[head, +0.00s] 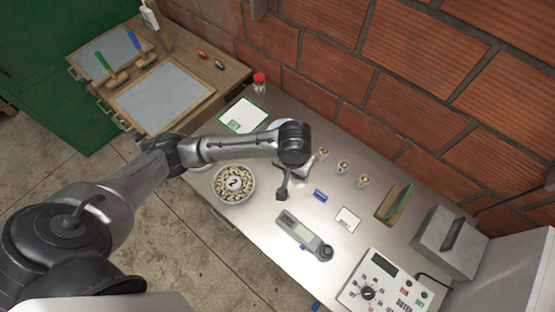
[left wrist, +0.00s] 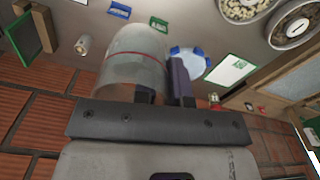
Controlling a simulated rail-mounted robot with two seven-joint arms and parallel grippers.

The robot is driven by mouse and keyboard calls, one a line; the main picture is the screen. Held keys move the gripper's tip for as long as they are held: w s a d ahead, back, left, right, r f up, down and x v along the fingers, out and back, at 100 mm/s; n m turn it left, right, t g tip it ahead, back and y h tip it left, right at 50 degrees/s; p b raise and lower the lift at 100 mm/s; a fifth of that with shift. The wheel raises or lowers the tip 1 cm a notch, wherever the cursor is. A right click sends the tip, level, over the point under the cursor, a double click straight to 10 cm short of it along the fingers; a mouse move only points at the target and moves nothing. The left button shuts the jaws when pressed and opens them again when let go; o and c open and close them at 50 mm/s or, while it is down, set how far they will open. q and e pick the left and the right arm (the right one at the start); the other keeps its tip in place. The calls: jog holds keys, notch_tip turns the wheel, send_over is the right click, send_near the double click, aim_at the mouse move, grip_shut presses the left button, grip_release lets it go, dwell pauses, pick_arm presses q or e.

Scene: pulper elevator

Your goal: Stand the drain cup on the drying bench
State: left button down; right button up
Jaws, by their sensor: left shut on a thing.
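A translucent grey cup (left wrist: 133,58), which looks like the drain cup, is close in the left wrist view. My left gripper (left wrist: 163,92) is shut on it, with one dark finger in front of the cup and the other at its right side. The wooden bench (head: 152,128) at the left, which looks like the drying bench, carries two framed grey screens (head: 165,97). My right gripper is not in view.
A bowl of beans (head: 234,184) stands near the counter's front edge. Several small vials (head: 343,167) stand towards the brick wall. A handheld meter (head: 300,234) and control box (head: 373,285) occupy the right.

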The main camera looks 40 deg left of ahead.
pick_arm(q)
jog(key=w+a+f+n+b, duration=0.1)
jog(key=w+f+n+b, duration=0.2)
jog(key=w+f+b, duration=0.45)
jog(key=w+a+f+n+b, duration=0.25)
jog(key=w+f+b, duration=0.25)
jog(key=f, duration=0.5)
jog(key=shift+n, duration=0.45)
jog(key=s+a+f, duration=0.3)
jog(key=s+f, duration=0.1)
jog(key=s+a+f, duration=0.4)
jog(key=shift+s+a, duration=0.2)
jog(key=shift+a, duration=0.05)
jog(key=shift+f, duration=1.95)
jog(key=c, duration=1.6)
grip_release()
jog(key=shift+f, duration=0.1)
jog(key=shift+c, duration=0.2)
jog(key=o, duration=0.5)
